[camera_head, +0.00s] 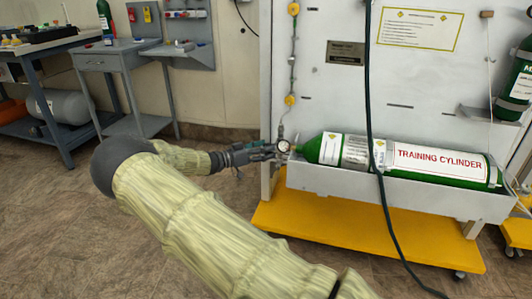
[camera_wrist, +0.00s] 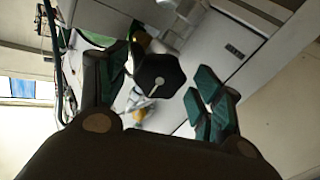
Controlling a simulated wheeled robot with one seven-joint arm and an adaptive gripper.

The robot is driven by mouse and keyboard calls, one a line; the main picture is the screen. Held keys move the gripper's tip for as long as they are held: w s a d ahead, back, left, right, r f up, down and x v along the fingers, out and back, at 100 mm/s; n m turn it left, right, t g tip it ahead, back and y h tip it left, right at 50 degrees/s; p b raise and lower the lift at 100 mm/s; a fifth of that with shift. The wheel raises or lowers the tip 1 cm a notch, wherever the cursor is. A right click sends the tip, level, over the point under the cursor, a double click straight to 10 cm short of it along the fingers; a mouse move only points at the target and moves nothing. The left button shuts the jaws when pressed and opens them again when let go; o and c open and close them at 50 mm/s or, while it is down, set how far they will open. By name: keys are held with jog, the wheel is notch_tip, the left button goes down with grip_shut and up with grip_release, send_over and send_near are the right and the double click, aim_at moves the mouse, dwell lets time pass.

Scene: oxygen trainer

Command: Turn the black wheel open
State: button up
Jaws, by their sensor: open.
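The black wheel (camera_wrist: 158,77) shows in the wrist view as a dark, many-sided knob with a pale pointer-like mark on its face. It lies between the spread fingers of my gripper (camera_wrist: 152,88), and I cannot tell whether either finger touches it. In the head view my gripper (camera_head: 264,152) is at the valve end of the green and white training cylinder (camera_head: 435,160), beside a small round gauge (camera_head: 283,146). The wheel is not clear in the head view, where my gripper seems to cover it. My gripper is open and holds nothing.
The cylinder lies in a grey trough (camera_head: 385,192) on a white panel stand with a yellow wheeled base (camera_head: 360,235). A dark hose (camera_head: 369,95) hangs in front of the cylinder. A grey side table (camera_head: 115,52) stands at the left. Floor between is clear.

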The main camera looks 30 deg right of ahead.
jog(key=shift+s+d, duration=0.1)
jog(key=shift+d, duration=0.25)
jog(key=shift+c, duration=0.2)
jog(key=c, duration=1)
